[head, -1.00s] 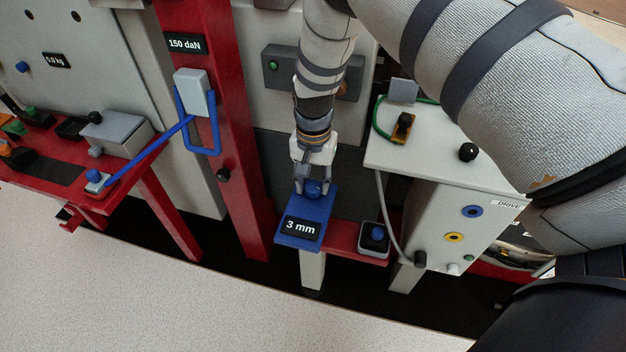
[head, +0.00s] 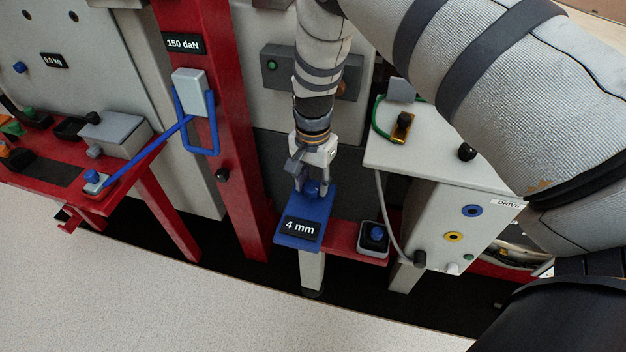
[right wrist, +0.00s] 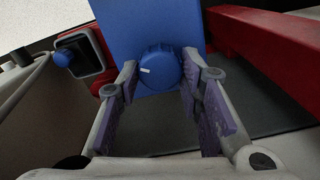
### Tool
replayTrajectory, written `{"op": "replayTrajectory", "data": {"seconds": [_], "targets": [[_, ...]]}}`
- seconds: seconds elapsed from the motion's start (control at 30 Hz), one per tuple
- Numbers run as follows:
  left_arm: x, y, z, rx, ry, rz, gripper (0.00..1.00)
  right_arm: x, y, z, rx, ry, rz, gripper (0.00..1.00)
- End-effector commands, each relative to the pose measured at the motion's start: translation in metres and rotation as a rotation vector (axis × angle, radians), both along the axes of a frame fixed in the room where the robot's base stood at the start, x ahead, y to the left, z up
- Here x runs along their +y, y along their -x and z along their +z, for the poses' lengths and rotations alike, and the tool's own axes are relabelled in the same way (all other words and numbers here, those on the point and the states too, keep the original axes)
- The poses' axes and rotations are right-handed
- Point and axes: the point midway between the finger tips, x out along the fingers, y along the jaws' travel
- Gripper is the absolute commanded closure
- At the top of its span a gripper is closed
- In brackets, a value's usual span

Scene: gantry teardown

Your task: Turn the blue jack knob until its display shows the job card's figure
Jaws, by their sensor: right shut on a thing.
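The blue jack knob (head: 312,188) sits on top of the blue jack box (head: 282,236). Its display (head: 299,229) reads 4 mm. My right gripper (head: 311,185) comes down from above and is shut on the knob. In the right wrist view the knob (right wrist: 159,68) has a ribbed edge and a white mark pointing left, with my right gripper's fingers (right wrist: 160,82) on either side of it. No job card can be made out. My left gripper is not in view.
A second blue knob (head: 377,234) stands on the red beam right of the jack. The white DRIVE cabinet (head: 400,152) stands further right. A red post (head: 226,150) with a 150 daN display is to the left. A red table (head: 60,160) is at far left.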

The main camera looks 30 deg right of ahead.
Motion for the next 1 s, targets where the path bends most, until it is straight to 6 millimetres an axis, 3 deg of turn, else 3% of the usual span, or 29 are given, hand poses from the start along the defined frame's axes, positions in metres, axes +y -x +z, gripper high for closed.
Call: {"op": "replayTrajectory", "data": {"seconds": [0.03,0.07,0.13,0.17,0.5,0.8,1.0], "targets": [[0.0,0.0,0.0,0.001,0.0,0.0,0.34,0.001,0.001,-0.001,0.003,-0.002,0.001,0.94],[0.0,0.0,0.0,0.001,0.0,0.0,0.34,0.001,0.001,-0.001,0.003,-0.002,0.001,0.64],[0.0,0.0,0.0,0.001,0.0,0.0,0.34,0.001,0.001,-0.001,0.003,-0.002,0.001,0.48],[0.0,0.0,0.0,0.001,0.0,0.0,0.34,0.001,0.001,-0.001,0.003,-0.002,0.001,0.46],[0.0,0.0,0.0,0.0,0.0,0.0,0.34,0.0,-0.001,0.007,-0.001,0.0,0.002,0.46],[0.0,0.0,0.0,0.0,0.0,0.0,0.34,0.0,-0.001,0.083,-0.002,0.0,0.002,0.46],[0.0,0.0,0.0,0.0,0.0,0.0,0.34,0.0,0.0,0.115,0.0,-0.001,0.002,0.46]]}}
